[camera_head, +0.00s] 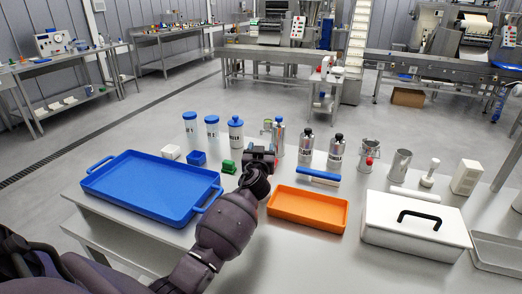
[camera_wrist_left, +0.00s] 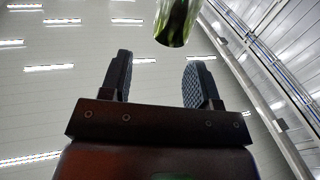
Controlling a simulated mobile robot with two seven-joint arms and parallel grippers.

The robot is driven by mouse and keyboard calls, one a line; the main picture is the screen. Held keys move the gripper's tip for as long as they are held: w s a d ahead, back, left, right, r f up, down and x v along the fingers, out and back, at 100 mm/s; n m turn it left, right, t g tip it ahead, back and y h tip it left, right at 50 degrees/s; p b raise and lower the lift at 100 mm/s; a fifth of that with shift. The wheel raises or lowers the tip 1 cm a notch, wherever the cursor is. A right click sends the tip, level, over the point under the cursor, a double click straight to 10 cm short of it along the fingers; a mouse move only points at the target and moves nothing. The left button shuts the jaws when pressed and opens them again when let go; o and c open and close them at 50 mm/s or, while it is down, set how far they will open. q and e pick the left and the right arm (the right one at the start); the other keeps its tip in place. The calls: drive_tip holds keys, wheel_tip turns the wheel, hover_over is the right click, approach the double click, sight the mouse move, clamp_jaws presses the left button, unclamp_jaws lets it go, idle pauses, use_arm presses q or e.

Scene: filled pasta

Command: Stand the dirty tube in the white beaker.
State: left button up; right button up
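My left gripper (camera_head: 260,154) is over the middle of the table, at the near side of a shiny steel container (camera_head: 279,138). In the left wrist view the two dark fingers of the left gripper (camera_wrist_left: 160,82) stand apart with nothing between them. A shiny cylinder with green reflections (camera_wrist_left: 176,22) is beyond the fingertips, apart from them; I cannot tell which item it is. I cannot pick out a dirty tube or a white beaker with certainty in either view. My right gripper is not in view.
A blue tray (camera_head: 118,198) is left, an orange tray (camera_head: 306,225) centre, and a white box (camera_head: 398,238) with black handle right. Behind stand blue-lidded jars (camera_head: 236,136), black-capped bottles (camera_head: 336,153) and a metal cup (camera_head: 400,165). A green block (camera_head: 229,167) sits left of the gripper.

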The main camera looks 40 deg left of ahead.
use_arm(q)
drive_tip(key=shift+s, duration=0.1)
drive_tip(key=v, duration=1)
drive_tip(key=shift+s+d, duration=0.15)
drive_tip(key=shift+s, duration=0.15)
drive_tip(key=shift+f, duration=0.1)
idle(0.6)
